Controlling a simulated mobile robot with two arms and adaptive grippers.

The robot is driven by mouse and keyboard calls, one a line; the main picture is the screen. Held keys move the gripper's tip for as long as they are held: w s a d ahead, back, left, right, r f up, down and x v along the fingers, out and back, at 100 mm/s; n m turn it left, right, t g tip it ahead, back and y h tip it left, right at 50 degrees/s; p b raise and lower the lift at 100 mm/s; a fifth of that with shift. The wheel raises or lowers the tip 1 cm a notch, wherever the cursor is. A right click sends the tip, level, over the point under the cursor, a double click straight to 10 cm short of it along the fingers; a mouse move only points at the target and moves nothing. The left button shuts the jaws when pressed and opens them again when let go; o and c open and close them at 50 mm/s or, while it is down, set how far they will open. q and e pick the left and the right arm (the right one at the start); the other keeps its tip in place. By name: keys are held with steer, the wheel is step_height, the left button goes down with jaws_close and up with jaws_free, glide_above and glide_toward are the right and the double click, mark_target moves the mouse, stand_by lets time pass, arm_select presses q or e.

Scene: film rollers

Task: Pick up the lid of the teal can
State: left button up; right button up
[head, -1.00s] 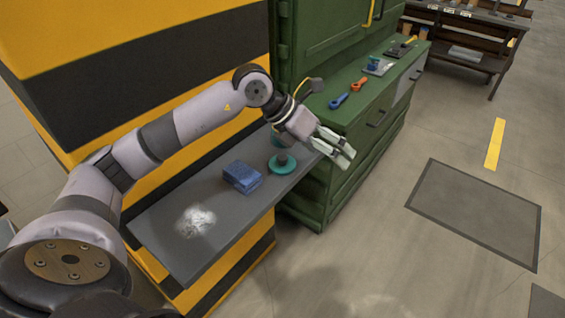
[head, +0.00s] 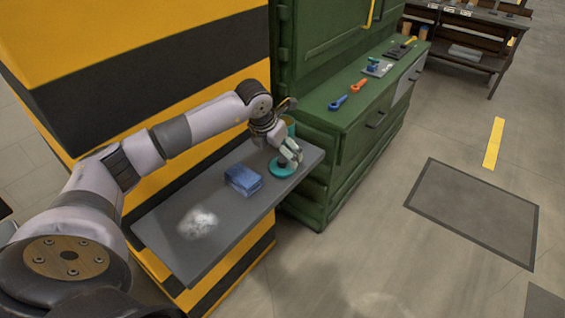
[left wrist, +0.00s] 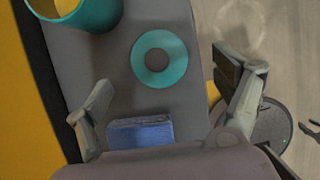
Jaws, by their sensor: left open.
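The teal lid (head: 279,168) lies flat near the far end of the grey shelf, with a grey middle; it also shows in the left wrist view (left wrist: 159,58). The teal can (left wrist: 88,14) stands open beside it, cut by the top edge of the left wrist view; in the head view (head: 291,128) my arm partly hides it. My left gripper (head: 294,160) is open above the lid, fingers pointing down. In the left wrist view its fingers are spread wide, with the lid ahead of the gap between them. My right gripper is not in view.
A blue block (head: 242,180) lies on the grey shelf (head: 165,226) near the lid, and a whitish patch (head: 197,223) is nearer me. A black-and-yellow wall stands behind the shelf. A green cabinet (head: 345,125) with tools on top stands close to the shelf's far end.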

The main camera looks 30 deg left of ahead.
mark_target(282, 159)
arm_select(q)
steer(key=p+x, duration=0.1)
steer(key=x, duration=0.4)
steer(key=shift+w+a+f+p, duration=0.15)
steer(key=shift+a+f+p, duration=0.1)
steer(key=shift+f+p, duration=0.15)
steer(key=shift+c, duration=0.6)
steer(key=c, duration=1)
steer(key=shift+r, duration=0.15)
steer(key=shift+c, duration=0.2)
